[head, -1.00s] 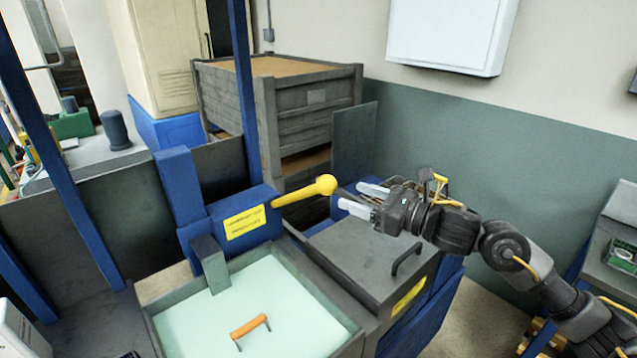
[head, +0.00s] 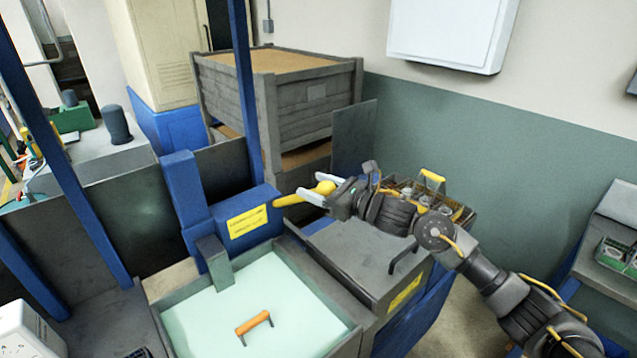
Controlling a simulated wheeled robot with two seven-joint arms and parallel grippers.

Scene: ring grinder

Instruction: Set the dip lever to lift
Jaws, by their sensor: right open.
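The dip lever (head: 290,200) is a yellow arm with a round knob (head: 325,188). It sticks out to the right from a blue housing (head: 232,207) with a yellow label. My right gripper (head: 312,194) is open at the lever's knob end, its pale fingers pointing left. One finger shows above the knob and one below it; whether they touch it I cannot tell. A tank (head: 167,338) of pale green liquid stands below the housing, with an orange handle (head: 253,323) in it. My left gripper is not in view.
A grey lidded box (head: 350,262) with a dark handle (head: 404,257) stands below my right arm. A large grey wooden crate (head: 310,100) stands behind the lever. A tray of round parts (head: 440,202) lies behind my forearm. A blue post (head: 243,90) rises behind the housing.

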